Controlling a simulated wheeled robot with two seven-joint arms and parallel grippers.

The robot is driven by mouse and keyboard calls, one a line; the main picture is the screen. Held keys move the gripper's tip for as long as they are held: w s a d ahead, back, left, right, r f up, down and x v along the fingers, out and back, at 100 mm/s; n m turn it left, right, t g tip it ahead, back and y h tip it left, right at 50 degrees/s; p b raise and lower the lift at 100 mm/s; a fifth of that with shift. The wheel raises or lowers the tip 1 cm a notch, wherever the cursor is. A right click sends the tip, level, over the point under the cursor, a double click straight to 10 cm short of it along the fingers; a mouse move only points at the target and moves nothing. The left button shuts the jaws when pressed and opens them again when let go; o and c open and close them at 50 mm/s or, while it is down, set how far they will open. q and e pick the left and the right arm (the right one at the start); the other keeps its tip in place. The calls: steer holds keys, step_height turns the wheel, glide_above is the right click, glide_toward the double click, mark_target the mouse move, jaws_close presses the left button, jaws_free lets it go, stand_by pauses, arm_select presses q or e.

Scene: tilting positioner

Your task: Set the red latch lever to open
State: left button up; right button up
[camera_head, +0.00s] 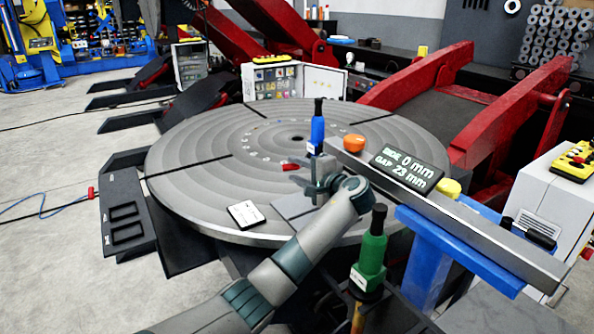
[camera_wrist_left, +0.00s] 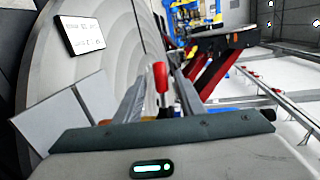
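The red latch lever (camera_head: 291,167) shows as a small red tip at the left of my left gripper (camera_head: 313,172), over the round grey turntable (camera_head: 200,175). In the left wrist view the red lever (camera_wrist_left: 160,76) stands between the two fingers of my left gripper (camera_wrist_left: 160,92), with a gap on each side. The fingers are apart and hold nothing that I can see. The lever's base is hidden behind the gripper. My right gripper is not in view.
A blue bottle-shaped tool (camera_head: 318,130) stands just behind the gripper. A grey beam with an orange knob (camera_head: 354,143) and a gap display (camera_head: 406,168) runs to the right. A green bottle-shaped tool (camera_head: 372,252) stands in front. A white label card (camera_head: 245,214) lies on the turntable.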

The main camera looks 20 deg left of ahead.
arm_select(q)
steer(key=b+v, duration=0.2)
steer(key=v, duration=0.5)
steer(key=shift+d+b, duration=0.2)
steer(key=shift+b, duration=0.1)
steer(key=shift+s+r, duration=0.1)
steer(key=shift+s, duration=0.05)
steer(key=c, duration=0.9)
steer(key=shift+s+a, duration=0.1)
jaws_close()
